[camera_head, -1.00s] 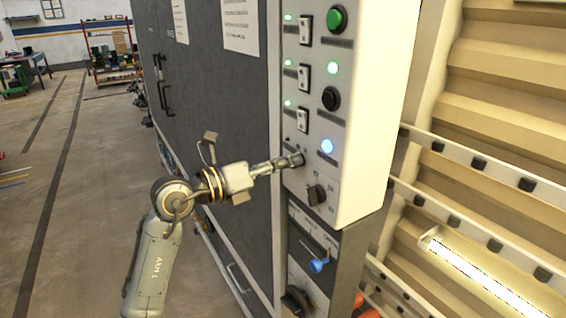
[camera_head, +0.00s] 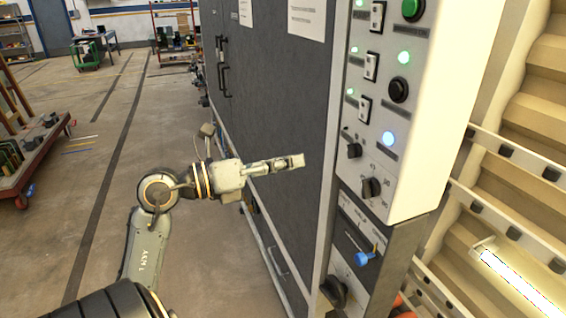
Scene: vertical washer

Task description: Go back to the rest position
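My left gripper (camera_head: 298,161) shows in the middle of the head view, in front of the dark side of the washer cabinet (camera_head: 290,110). Its fingers point right toward the control panel (camera_head: 408,155) and are apart from it. I see them edge-on, so whether they are open or shut is unclear. Nothing shows held in them. The small black knob (camera_head: 354,150) lies to the right of the fingertips, with a clear gap between. My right gripper is not in view.
A red cart (camera_head: 20,180) stands at far left. Open floor (camera_head: 110,150) lies left of the cabinet.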

